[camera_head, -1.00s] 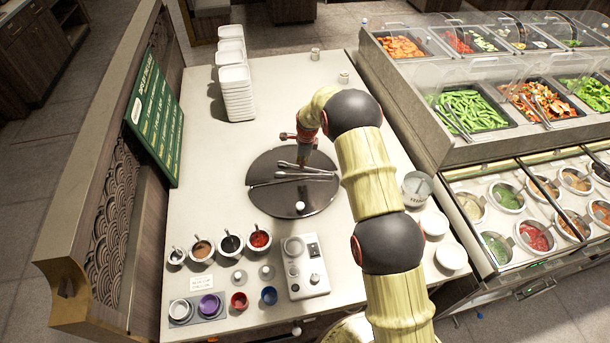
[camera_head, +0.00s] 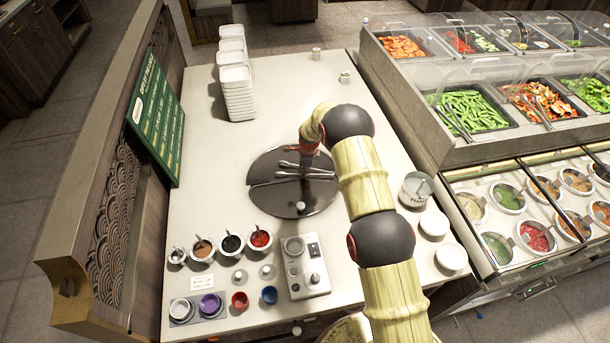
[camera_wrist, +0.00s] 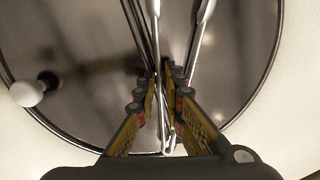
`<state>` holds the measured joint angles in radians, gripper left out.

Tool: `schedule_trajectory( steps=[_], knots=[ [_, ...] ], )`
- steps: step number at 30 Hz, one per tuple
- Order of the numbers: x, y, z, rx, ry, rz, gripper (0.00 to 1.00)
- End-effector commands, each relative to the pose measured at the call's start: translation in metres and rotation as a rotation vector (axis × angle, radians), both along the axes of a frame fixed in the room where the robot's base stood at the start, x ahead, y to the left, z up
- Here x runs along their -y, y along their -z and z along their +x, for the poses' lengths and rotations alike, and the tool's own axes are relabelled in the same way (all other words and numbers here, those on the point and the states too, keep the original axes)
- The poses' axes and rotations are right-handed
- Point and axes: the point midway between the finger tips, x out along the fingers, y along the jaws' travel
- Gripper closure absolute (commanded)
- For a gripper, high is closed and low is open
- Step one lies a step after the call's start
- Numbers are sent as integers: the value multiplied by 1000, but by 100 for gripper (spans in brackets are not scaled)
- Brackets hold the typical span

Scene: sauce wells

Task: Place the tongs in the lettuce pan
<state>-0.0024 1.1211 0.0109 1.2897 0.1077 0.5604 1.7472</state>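The silver tongs (camera_head: 322,174) lie across a dark round plate (camera_head: 305,208) on the white counter. Their two spread arms also show in the wrist view (camera_wrist: 203,22), converging toward the bottom. My gripper (camera_wrist: 161,76) is low over the plate, with its fingers drawn close together and tong metal between them. It appears shut on the tongs near the end where the arms converge. In the head view my wrist hides part of this contact. A pan of leafy greens (camera_head: 595,95), which looks like the lettuce pan, is at the right on the raised salad bar, partly cut off.
Pans of green beans (camera_head: 470,110) and red peppers (camera_head: 540,100) hold other tongs. A clear guard (camera_head: 440,72) stands above the bar. Sauce wells (camera_head: 535,238) line its front. Stacked white containers (camera_head: 237,95), sauce bowls (camera_head: 230,243) and a dispenser (camera_head: 306,268) occupy the counter.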

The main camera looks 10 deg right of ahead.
Motion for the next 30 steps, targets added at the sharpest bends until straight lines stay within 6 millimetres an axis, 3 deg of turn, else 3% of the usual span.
schedule_trajectory(
  steps=[4, 30],
  knots=[
    [0, 0, 0, 0, 0, 0, 100],
    [0, -9, 0, 1, 0, 0, 100]
  ],
)
